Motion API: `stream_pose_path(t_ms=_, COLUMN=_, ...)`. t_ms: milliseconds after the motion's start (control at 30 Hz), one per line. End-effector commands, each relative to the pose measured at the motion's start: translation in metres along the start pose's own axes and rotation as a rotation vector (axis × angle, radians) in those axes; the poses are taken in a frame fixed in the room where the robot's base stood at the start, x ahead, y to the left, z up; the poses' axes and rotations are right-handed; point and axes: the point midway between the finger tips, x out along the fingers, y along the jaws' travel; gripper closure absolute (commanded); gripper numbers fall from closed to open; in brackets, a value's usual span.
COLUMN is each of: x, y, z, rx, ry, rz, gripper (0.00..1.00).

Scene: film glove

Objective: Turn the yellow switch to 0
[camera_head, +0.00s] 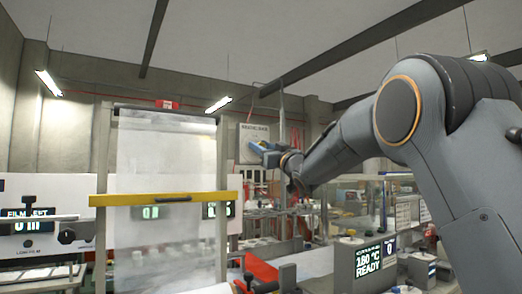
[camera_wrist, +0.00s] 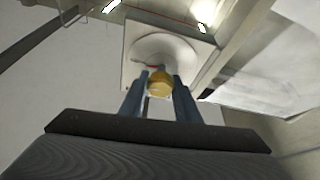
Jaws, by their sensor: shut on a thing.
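The yellow switch (camera_wrist: 160,84) shows in the wrist view as a rounded yellow knob in front of a round grey dial on a pale square plate (camera_wrist: 198,48). My gripper (camera_wrist: 160,82) is shut on the switch, with one blue finger on each side of it. In the head view my gripper (camera_head: 262,147) reaches a grey panel (camera_head: 247,150) on the far wall. The switch itself is hidden there behind the gripper. Its setting and any 0 mark cannot be read.
A clear film sheet in a frame with a yellow bar (camera_head: 165,199) stands left of my arm. A white machine (camera_head: 40,225) is at far left. A box with a display reading 180 °C READY (camera_head: 368,260) stands at lower right. A red surface (camera_head: 260,270) lies below the gripper.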

Motion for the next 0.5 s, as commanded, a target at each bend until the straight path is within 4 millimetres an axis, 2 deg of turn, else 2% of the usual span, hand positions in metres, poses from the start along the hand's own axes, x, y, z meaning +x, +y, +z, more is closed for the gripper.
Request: stream_pose_path(t_ms=500, x=-0.0003, y=-0.0004, z=0.0002, rx=-0.435, ry=0.001, rz=-0.179, gripper=0.93)
